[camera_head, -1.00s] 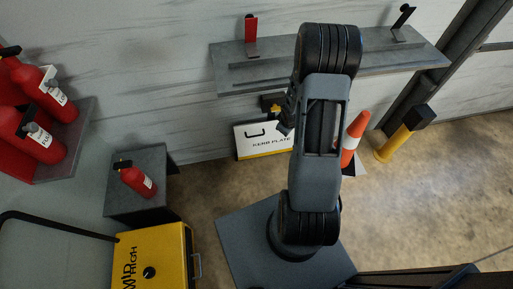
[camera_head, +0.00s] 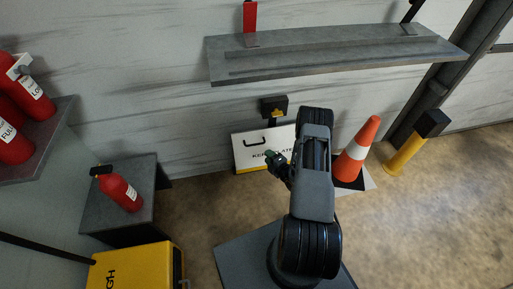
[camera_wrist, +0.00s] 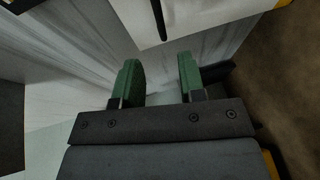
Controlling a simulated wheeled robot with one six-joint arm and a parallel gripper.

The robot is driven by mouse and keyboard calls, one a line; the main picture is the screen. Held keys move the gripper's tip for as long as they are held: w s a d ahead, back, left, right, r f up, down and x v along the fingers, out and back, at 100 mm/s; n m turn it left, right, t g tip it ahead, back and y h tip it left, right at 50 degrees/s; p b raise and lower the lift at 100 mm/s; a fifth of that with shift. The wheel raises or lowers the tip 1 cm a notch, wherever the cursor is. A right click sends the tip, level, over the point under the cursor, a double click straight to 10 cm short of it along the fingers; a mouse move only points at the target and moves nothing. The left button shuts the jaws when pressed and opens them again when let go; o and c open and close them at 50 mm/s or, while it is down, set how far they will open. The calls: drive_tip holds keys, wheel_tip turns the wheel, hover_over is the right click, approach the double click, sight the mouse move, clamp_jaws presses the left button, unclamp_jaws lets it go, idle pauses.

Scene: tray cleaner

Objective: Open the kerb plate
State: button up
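The kerb plate (camera_head: 246,154) is a white panel with a yellow lower edge and dark lettering, standing against the back wall. Its black handle (camera_head: 254,142) shows near the top. My gripper (camera_head: 276,157) appears in front of the plate's middle, and my arm covers its right part. In the wrist view the white plate (camera_wrist: 200,18) is at the top, with the dark handle (camera_wrist: 160,20) beyond the fingertips. The green fingers of my gripper (camera_wrist: 159,68) are apart with nothing between them. The handle looks clear of the fingers.
An orange-white cone (camera_head: 355,155) and a yellow post (camera_head: 405,150) stand right of the plate. A grey shelf (camera_head: 330,55) juts out above. A small red extinguisher (camera_head: 120,191) sits on a grey stand (camera_head: 150,185) at left, behind a yellow box (camera_head: 135,268). Open floor lies at right.

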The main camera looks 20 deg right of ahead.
drive_tip(key=b+x, duration=0.2)
drive_tip(key=x, duration=0.8)
drive_tip(key=shift+w+b, duration=0.3)
drive_tip(key=shift+b, duration=0.05)
clamp_jaws()
